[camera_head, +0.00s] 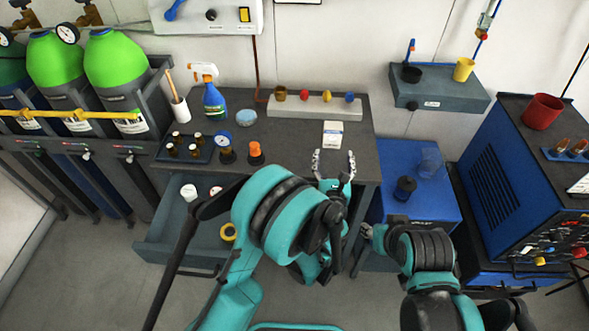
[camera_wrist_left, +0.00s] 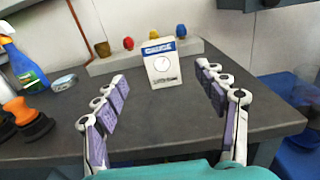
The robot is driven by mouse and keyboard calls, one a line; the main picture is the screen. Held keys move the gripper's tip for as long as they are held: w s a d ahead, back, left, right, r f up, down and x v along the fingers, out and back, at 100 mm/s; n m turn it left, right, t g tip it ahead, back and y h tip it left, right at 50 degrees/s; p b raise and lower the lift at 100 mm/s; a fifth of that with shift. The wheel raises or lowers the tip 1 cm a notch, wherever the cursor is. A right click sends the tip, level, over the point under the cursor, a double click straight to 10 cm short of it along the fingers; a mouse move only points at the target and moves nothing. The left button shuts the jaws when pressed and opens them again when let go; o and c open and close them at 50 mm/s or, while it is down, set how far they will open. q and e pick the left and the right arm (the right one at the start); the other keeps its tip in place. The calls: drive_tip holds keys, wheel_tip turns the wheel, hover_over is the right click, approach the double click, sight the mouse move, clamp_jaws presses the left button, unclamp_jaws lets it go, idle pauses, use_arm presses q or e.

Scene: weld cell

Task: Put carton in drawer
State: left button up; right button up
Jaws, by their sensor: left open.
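The carton (camera_head: 332,134) is a small white box with a blue stripe, upright on the dark bench top near its right side. It also shows in the left wrist view (camera_wrist_left: 163,68), with the word "GAUGE" on its stripe. My left gripper (camera_head: 334,163) is open and empty in front of the carton, its fingers pointing at it and apart from it. The drawer (camera_head: 165,229) under the bench is pulled open at the left, with a yellow tape roll and some small items inside. My right gripper (camera_head: 369,232) is low at the right of the drawer; its fingers are too small to read.
On the bench (camera_head: 290,140) stand a spray bottle (camera_head: 214,102), an orange-topped item (camera_head: 256,152), a gauge (camera_head: 226,149) and a tray of small jars (camera_head: 183,147). A rack with coloured knobs (camera_head: 314,106) lies behind the carton. A blue cabinet (camera_head: 440,195) stands at the right.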

use_arm(q)
drive_tip(key=shift+w+a+r, duration=0.1)
drive_tip(key=shift+a+r, duration=0.1)
drive_tip(key=shift+a, duration=0.1)
drive_tip(key=s+a+r+n+g+y, duration=0.2)
drive_tip(key=a+r+n+g, duration=0.1)
drive_tip(key=a+n, duration=0.65)
drive_tip(key=s+a+r+n+g+y, duration=0.2)
drive_tip(key=s+a+r+n+g, duration=0.1)
drive_tip(key=a+n, duration=0.7)
use_arm(e)
drive_tip(key=o, duration=0.5)
use_arm(q)
drive_tip(key=s+a+f+n+g+h, duration=0.1)
drive_tip(key=s+a+n+g, duration=0.1)
drive_tip(key=s+n, duration=0.6)
drive_tip(key=s+a+f+n+g+h, duration=0.1)
drive_tip(key=s+a+n, duration=0.3)
drive_tip(key=s+n, duration=0.5)
drive_tip(key=s+g+h, duration=0.1)
drive_tip(key=s, duration=0.2)
drive_tip(key=shift+s+a+g, duration=0.35)
drive_tip(key=shift+g, duration=0.05)
use_arm(e)
drive_tip(key=shift+o, duration=0.2)
drive_tip(key=shift+w+r, duration=0.1)
